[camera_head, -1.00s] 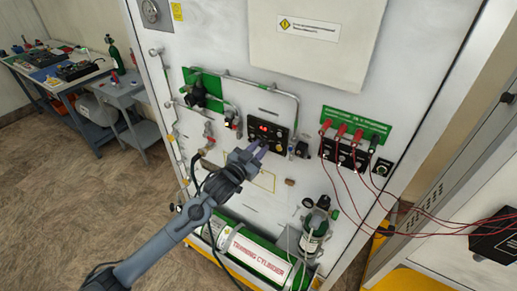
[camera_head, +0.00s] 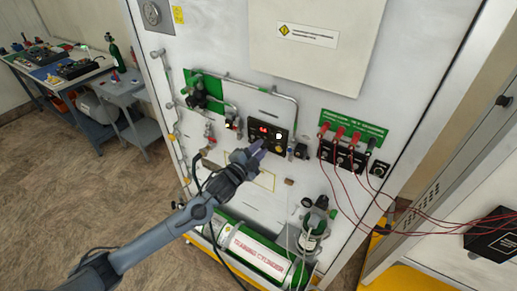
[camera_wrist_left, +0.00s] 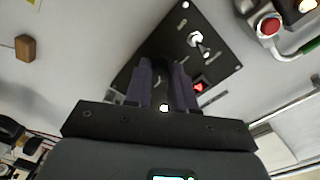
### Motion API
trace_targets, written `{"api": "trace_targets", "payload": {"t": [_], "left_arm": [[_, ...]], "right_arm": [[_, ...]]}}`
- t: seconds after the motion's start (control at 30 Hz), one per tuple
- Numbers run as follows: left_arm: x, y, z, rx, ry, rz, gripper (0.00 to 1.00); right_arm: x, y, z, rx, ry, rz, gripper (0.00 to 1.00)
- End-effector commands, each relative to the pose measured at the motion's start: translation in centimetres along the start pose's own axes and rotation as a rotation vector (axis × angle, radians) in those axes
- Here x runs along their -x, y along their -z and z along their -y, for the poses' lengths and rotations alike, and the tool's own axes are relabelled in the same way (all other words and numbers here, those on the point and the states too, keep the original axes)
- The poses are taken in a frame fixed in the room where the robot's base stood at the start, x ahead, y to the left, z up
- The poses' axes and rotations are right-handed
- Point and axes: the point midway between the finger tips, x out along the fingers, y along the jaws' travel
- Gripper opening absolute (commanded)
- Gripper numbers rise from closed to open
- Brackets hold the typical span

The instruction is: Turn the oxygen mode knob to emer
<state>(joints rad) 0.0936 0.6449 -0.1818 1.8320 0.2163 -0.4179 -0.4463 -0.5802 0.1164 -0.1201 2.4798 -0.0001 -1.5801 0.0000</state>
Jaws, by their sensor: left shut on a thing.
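The black control panel (camera_head: 278,124) with a small red display is on the upright white board in the head view. It also shows in the wrist view (camera_wrist_left: 213,62), tilted. My left gripper (camera_head: 257,148) is at the panel's lower edge, and its purple fingers (camera_wrist_left: 164,75) reach the panel face in the wrist view. They are shut on a dark knob, mostly hidden between them. Its lettering and pointer position cannot be read. A second, pale knob or switch (camera_wrist_left: 195,40) stands free on the panel. My right gripper is not in view.
Red plugs and leads (camera_head: 340,132) are right of the panel. Pipes and valves (camera_head: 197,95) are to its left. A small gas bottle (camera_head: 314,232) and a white training cylinder (camera_head: 245,245) are below. A red button (camera_wrist_left: 270,26) is near the panel in the wrist view.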

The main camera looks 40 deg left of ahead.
Motion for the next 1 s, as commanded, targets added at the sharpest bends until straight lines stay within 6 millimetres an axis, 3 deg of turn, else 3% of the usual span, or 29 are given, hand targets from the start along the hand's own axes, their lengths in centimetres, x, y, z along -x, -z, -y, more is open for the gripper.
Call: {"api": "trace_targets", "payload": {"t": [0.3, 0.83, 0.87, 1.0], "left_arm": [[-0.01, 0.04, 0.03, -0.121, -0.001, 0.003, 0.0], [0.0, 0.03, 0.01, -0.143, -0.001, 0.004, 0.0], [0.0, 0.03, 0.01, -0.143, -0.001, 0.004, 0.27], [0.0, 0.03, 0.01, -0.142, -0.001, 0.004, 0.49]], "right_arm": [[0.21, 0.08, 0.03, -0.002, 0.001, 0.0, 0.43], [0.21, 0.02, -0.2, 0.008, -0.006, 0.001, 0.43], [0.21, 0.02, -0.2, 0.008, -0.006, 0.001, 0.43], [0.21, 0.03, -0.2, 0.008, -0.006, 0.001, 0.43]]}}
